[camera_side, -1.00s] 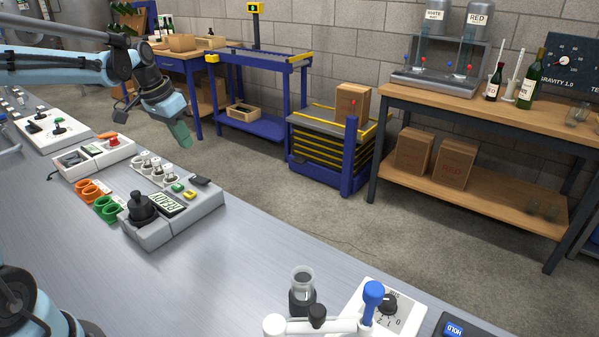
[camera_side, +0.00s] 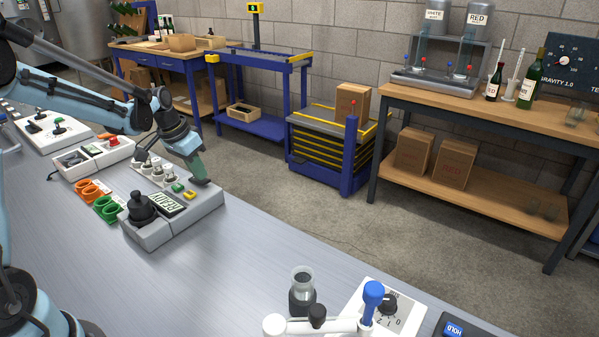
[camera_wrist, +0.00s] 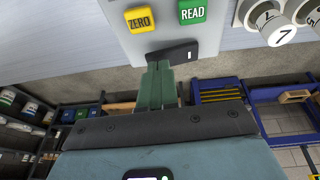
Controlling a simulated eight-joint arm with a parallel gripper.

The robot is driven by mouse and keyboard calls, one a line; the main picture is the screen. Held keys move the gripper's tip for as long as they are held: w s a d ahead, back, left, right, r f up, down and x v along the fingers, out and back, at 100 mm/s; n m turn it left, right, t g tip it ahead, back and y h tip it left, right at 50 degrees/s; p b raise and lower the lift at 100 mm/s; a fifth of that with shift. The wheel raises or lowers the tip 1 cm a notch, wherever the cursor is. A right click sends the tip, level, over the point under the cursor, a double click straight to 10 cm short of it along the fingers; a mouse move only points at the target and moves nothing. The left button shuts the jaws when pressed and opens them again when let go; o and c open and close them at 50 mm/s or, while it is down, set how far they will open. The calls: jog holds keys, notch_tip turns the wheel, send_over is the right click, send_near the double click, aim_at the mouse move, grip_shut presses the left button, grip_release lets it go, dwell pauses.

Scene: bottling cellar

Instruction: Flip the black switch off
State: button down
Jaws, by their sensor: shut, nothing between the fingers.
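The black switch (camera_wrist: 172,52) is a rocker with a small white mark near its right end, set at the edge of the grey panel (camera_wrist: 135,43) in the wrist view. In the side view its dark edge (camera_side: 203,182) shows at the far right corner of the grey console (camera_side: 175,228), mostly behind my fingertips. My gripper (camera_wrist: 158,68) is shut and empty, its green fingers pointing at the switch's left part. It also shows in the side view (camera_side: 199,177), tilted down over that corner. I cannot tell whether the tips touch the switch, or its position.
A yellow ZERO button (camera_wrist: 141,19) and a green READ button (camera_wrist: 192,11) sit close to the switch. Bare metal bench (camera_side: 240,280) lies in front.

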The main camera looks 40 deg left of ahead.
jog(key=shift+d+f+y, duration=0.3)
jog(key=shift+f+y, duration=0.15)
jog(key=shift+y, duration=0.15)
jog(key=shift+a, duration=0.15)
jog(key=shift+a+r, duration=0.25)
jog(key=shift+a, duration=0.4)
jog(key=w+d+v, duration=0.1)
jog(key=d+v, duration=0.1)
jog(key=v, duration=1.1)
jog(key=shift+d+r, duration=0.2)
jog(key=shift+r, duration=0.25)
